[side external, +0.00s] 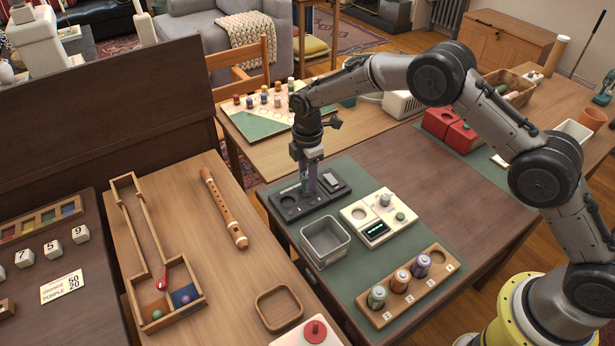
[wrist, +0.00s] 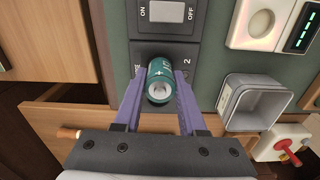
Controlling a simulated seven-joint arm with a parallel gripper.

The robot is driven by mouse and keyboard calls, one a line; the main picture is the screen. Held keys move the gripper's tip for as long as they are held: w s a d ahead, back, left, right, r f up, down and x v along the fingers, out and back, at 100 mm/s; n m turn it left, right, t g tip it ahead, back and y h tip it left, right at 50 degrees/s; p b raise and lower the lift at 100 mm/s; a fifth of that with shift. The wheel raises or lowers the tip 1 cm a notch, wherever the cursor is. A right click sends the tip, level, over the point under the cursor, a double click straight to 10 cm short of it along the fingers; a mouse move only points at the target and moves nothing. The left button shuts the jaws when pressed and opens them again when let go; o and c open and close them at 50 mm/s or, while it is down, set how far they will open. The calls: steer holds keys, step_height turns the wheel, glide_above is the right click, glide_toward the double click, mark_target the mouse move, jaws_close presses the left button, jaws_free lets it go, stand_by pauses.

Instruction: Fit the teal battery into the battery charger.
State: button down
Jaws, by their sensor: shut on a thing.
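The teal battery (wrist: 160,76) is between the two purple fingers of my gripper (wrist: 158,92), with one end facing the wrist camera and a plus mark on its side. In the side external view my gripper (side external: 310,186) points down over the dark battery charger (side external: 291,207); the battery is mostly hidden by the fingers there. The wrist view shows the charger (wrist: 195,52) with an ON/OFF switch and a "2" mark to the right of the battery. The battery's lower end and the bay under it are hidden, so I cannot tell whether it is inside.
A grey open bin (side external: 325,240) stands close in front of the charger. A white device with a display (side external: 380,218) is to its right. A numbered wooden rack (side external: 430,284) holds green, orange and purple batteries. A flute (side external: 224,208) lies on the left table.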

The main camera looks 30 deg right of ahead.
steer(key=shift+f, duration=0.85)
steer(key=shift+c, duration=2)
jaws_free()
steer(key=shift+r, duration=0.1)
steer(key=shift+r, duration=3.65)
